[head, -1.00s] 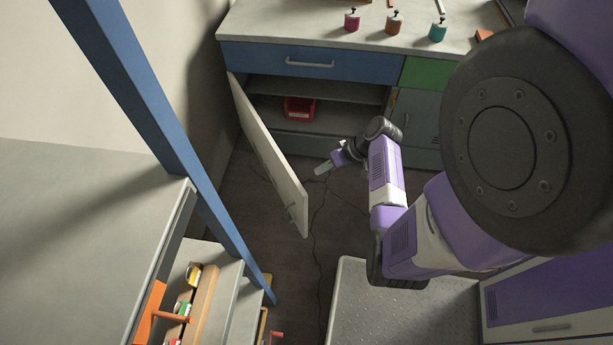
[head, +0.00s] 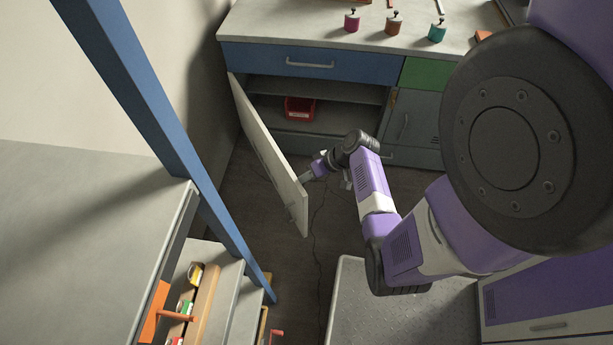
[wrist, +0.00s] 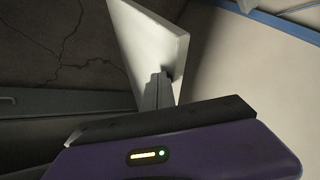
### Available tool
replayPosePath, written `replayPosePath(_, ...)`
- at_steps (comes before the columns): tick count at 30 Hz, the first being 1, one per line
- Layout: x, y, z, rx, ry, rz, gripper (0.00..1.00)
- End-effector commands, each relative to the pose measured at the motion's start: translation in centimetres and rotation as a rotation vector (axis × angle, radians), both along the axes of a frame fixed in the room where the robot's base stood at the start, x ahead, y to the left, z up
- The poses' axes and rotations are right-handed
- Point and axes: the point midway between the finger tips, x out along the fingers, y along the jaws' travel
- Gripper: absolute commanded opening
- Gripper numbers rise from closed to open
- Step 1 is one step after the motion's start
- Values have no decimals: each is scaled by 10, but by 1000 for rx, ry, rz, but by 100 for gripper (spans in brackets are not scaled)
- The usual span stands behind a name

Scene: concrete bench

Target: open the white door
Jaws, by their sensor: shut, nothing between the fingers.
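The white door (head: 268,155) stands swung wide open from the bench cabinet, hinged at its left side, with its free edge toward me. Its handle (head: 291,208) is on the outer face near the free end. My gripper (head: 304,178) is shut and empty, with its tips at the inner face of the door near the free edge. In the wrist view the shut fingers (wrist: 157,90) reach up to the pale door panel (wrist: 150,45). I cannot tell whether they press on it.
The open cabinet holds a shelf and a red bin (head: 299,108). A blue drawer (head: 270,58) is above it. A blue post (head: 160,120) and a grey shelf unit (head: 80,230) stand at the left. Dark cracked floor (head: 318,230) is clear below the door.

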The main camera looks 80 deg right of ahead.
Motion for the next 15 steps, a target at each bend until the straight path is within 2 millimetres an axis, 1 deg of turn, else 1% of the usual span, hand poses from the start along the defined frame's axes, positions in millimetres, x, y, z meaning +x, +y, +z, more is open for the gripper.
replayPosePath(5,13,14,2,1,1,-19,0)
replayPosePath(8,27,27,2,2,1,-44,0)
replayPosePath(11,45,43,3,2,1,-77,0)
replayPosePath(15,76,66,4,1,0,-136,0)
